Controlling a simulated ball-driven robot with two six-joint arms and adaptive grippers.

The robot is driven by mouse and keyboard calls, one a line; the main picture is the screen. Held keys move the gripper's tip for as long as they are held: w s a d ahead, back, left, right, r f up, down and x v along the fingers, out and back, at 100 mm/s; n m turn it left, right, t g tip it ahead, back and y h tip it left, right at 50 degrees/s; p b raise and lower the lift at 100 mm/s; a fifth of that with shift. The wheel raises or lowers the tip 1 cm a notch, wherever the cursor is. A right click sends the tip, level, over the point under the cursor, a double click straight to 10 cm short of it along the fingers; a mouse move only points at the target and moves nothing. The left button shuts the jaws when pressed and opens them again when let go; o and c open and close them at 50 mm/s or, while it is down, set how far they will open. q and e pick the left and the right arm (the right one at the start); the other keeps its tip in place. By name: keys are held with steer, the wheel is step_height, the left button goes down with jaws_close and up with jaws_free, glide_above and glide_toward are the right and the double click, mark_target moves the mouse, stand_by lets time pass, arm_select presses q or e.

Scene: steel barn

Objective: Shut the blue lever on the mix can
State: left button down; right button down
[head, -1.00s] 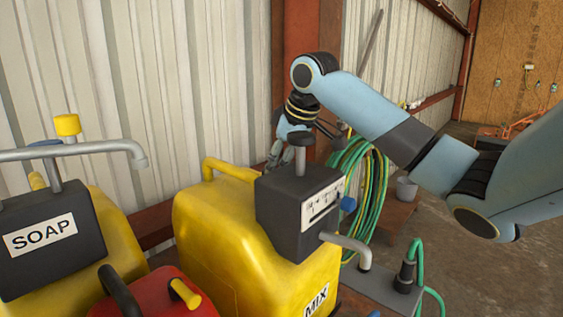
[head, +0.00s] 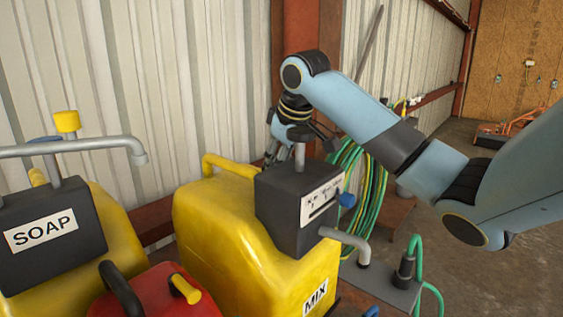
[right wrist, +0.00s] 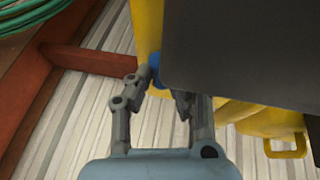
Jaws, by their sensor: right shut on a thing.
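The mix can (head: 222,215) is yellow, with a dark box (head: 285,212) on top that carries a post with a dark knob and a grey spout (head: 345,243). A blue knob (head: 347,200) shows at the box's right side. My right gripper (head: 271,153) reaches down behind the box, its tips partly hidden there in the head view. In the right wrist view, a blue part, the lever (right wrist: 154,66), shows at the box's edge between the fingertips (right wrist: 156,92), which are shut on it. The left gripper is not in view.
The soap can (head: 120,225) with its own dark box and spout stands at the left. A red can (head: 160,293) is in front. A green hose (head: 362,190) hangs by the corrugated wall, behind the mix can.

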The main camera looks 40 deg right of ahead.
steer(key=shift+a+m, duration=0.25)
steer(key=shift+m, duration=0.15)
steer(key=shift+h, duration=0.3)
steer(key=c, duration=1.3)
jaws_free()
steer(key=v, duration=0.7)
steer(key=shift+r, duration=0.25)
